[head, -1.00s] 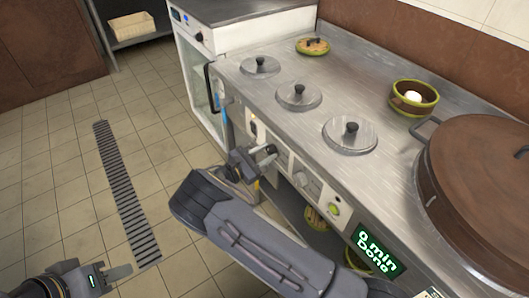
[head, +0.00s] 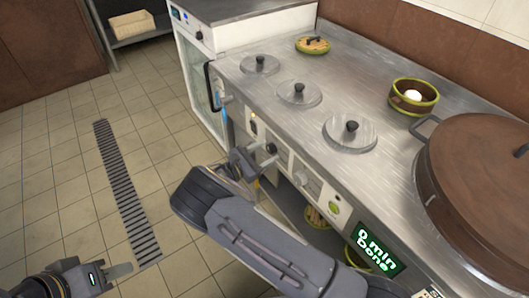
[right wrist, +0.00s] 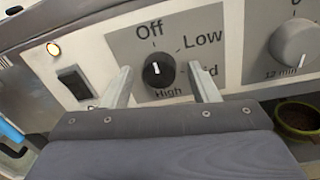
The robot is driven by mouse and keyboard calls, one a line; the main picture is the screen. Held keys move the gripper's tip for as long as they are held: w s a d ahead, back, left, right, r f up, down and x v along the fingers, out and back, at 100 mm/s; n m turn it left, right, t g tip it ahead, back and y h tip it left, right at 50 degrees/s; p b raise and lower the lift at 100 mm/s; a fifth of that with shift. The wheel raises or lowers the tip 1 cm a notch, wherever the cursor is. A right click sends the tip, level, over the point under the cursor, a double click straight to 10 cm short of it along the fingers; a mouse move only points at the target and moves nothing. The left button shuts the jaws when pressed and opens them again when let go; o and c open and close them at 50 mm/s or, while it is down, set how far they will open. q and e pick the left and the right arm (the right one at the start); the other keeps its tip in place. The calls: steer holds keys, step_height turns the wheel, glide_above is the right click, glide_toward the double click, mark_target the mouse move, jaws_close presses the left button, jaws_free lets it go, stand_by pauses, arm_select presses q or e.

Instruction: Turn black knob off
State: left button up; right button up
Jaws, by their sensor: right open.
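The black knob (right wrist: 158,71) with a white mark is on the stove's front panel, below the "Off" label and left of "Low". I cannot tell exactly which label its mark points at. It also shows in the head view (head: 271,148). My right gripper (right wrist: 163,82) is open, with one finger to each side of the knob and visible gaps between. In the head view my right gripper (head: 256,157) is just in front of the panel. My left gripper (head: 121,271) is low at the left over the floor, away from the stove; its jaw opening is unclear.
A grey timer knob (right wrist: 293,43) is right of the black knob. Lidded pots (head: 298,94) and a large brown-lidded pot (head: 480,195) are on the stovetop. Floor (head: 60,190) is clear at left.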

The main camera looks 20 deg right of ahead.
steer(key=v, duration=0.7)
steer(key=shift+s+a, duration=0.2)
steer(key=shift+a, duration=0.2)
steer(key=shift+a, duration=0.1)
